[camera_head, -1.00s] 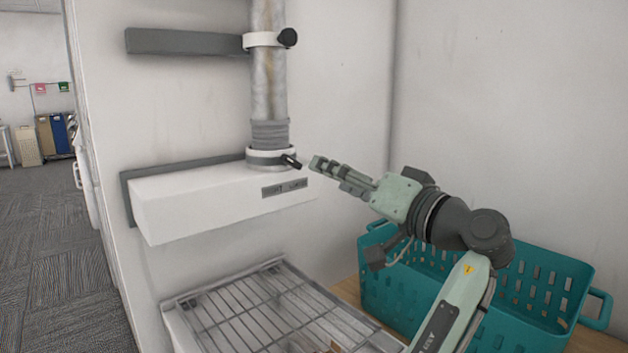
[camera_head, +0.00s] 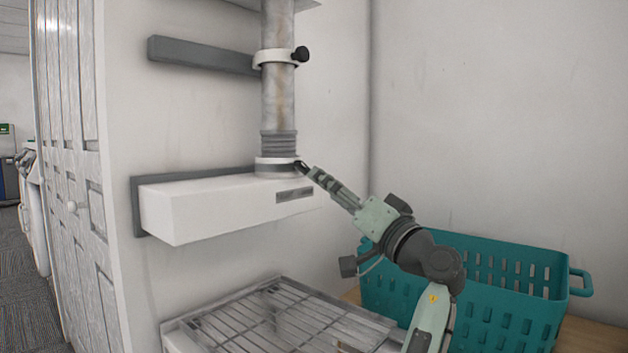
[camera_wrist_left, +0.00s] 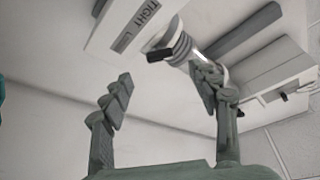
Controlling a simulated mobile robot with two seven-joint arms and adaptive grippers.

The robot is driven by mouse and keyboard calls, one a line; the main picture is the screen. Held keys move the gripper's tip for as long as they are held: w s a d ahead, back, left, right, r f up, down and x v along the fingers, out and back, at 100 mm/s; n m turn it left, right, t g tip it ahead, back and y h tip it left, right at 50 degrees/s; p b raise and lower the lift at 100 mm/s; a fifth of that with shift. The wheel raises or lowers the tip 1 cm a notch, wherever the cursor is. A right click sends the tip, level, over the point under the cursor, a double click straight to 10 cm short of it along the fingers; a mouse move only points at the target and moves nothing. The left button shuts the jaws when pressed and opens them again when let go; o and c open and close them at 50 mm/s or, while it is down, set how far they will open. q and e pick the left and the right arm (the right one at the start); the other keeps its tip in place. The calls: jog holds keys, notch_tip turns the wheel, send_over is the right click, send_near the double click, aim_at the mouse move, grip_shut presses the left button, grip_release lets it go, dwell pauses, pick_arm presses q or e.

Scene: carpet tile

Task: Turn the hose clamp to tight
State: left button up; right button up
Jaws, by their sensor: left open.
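The hose clamp (camera_head: 272,166) is a pale band around the base of a vertical metal pipe, just above a white box. Its short dark handle (camera_head: 299,166) is at the band's right side, partly hidden by my left gripper (camera_head: 310,172). In the left wrist view the handle (camera_wrist_left: 160,55) shows beyond my left gripper (camera_wrist_left: 162,88), with the open fingers on either side. I cannot tell whether a fingertip touches it. The label TIGHT (camera_wrist_left: 145,14) is on the white box. My right gripper is not in view.
A second clamp with a black knob (camera_head: 300,54) is higher on the pipe (camera_head: 278,95). The white box (camera_head: 215,211) is on the wall below. A wire rack (camera_head: 280,322) is lower down, and a teal basket (camera_head: 520,277) stands at the right.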

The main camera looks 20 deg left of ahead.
aim_at(306, 170)
pick_arm(q)
jog(key=x, duration=0.7)
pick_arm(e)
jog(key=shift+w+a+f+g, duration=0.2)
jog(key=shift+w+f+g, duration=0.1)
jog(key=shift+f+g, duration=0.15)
pick_arm(q)
jog(key=shift+c, duration=0.4)
